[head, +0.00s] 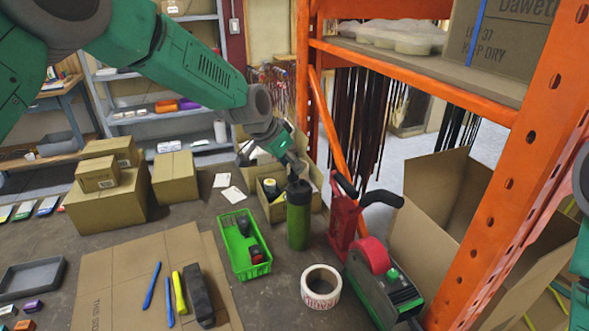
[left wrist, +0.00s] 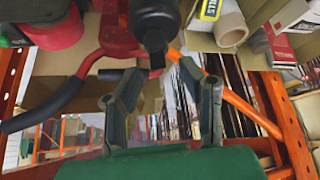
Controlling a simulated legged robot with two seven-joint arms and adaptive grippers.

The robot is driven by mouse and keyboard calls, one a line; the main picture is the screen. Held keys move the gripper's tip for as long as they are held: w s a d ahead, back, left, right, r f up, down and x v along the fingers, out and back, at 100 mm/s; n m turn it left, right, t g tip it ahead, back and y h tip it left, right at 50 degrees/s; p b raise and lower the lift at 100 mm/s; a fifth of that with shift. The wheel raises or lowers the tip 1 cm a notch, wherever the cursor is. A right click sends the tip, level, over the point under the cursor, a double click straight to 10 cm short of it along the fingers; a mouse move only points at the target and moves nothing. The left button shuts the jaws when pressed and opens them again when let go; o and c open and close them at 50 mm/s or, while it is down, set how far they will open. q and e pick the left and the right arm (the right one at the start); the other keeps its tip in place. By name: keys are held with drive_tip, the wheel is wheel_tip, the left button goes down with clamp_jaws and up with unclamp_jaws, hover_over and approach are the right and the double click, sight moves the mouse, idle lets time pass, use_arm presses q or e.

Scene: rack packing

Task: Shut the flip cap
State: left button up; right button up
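A green bottle (head: 298,222) with a dark cap (head: 299,187) stands upright on the table in the head view. The dark cap (left wrist: 155,22) also shows at the top of the left wrist view, with a smaller dark part at its end. I cannot tell how far the cap's lid is open. My left gripper (head: 294,168) is just above the cap, close to it; I cannot tell if it touches. In the left wrist view my left gripper (left wrist: 163,72) has its fingers apart with nothing held between them. My right gripper is out of view.
A green basket (head: 243,246) with dark items stands left of the bottle, and an open carton (head: 272,208) behind it. An orange rack post (head: 500,190) rises farther right.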

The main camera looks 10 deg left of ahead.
use_arm(q)
drive_tip(key=v, duration=0.9)
drive_tip(key=shift+a+r, duration=0.1)
